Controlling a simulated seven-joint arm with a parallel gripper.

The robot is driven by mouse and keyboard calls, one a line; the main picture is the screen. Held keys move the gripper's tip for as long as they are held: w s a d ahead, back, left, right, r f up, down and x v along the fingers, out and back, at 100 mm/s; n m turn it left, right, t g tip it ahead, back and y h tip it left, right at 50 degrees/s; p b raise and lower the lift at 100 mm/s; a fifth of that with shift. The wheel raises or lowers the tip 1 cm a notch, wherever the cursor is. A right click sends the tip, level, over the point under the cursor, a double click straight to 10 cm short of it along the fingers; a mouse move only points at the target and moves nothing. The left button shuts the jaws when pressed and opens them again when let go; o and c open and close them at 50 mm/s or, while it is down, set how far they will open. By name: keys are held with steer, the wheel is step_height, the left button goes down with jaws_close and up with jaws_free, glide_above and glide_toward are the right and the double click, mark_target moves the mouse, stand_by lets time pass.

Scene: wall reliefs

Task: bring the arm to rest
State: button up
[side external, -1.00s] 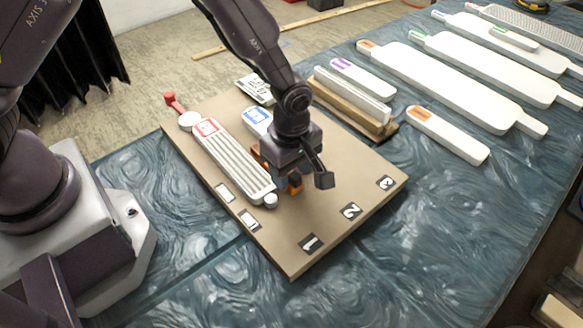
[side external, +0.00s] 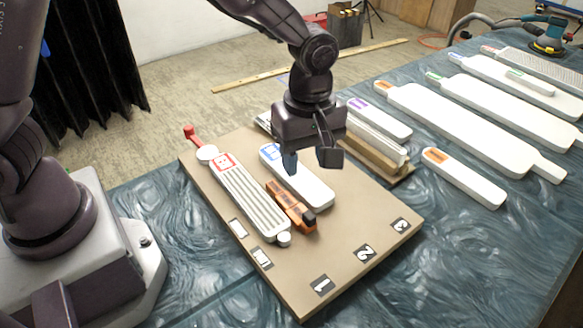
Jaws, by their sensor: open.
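My gripper (side external: 312,162) is in the side external view, raised above the brown board (side external: 345,265). Its jaws are apart with nothing between them. Below it, an orange and black tool (side external: 290,207) lies on the board, between a ribbed white relief with a red label (side external: 250,198) and a plain white relief with a blue label (side external: 308,187). The gripper is apart from all of them and hides part of the board's far side.
White reliefs in a wooden holder (side external: 385,165) stand just behind the board. Several long white reliefs (side external: 470,130) lie on the blue patterned table (side external: 440,240) to the right. Numbered tags (side external: 364,252) mark the board's near edge. The table's near right is clear.

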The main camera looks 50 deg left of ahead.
steer(key=s+a+r+m+t, duration=0.5)
steer(key=s+a+r+m, duration=0.8)
steer(key=s+r+m, duration=0.2)
steer(key=shift+s+a+r+t, duration=0.2)
steer(key=shift+s+r+t, duration=0.2)
steer(key=shift+s+r, duration=0.4)
steer(key=shift+w+r, duration=0.1)
steer(key=shift+c, duration=0.2)
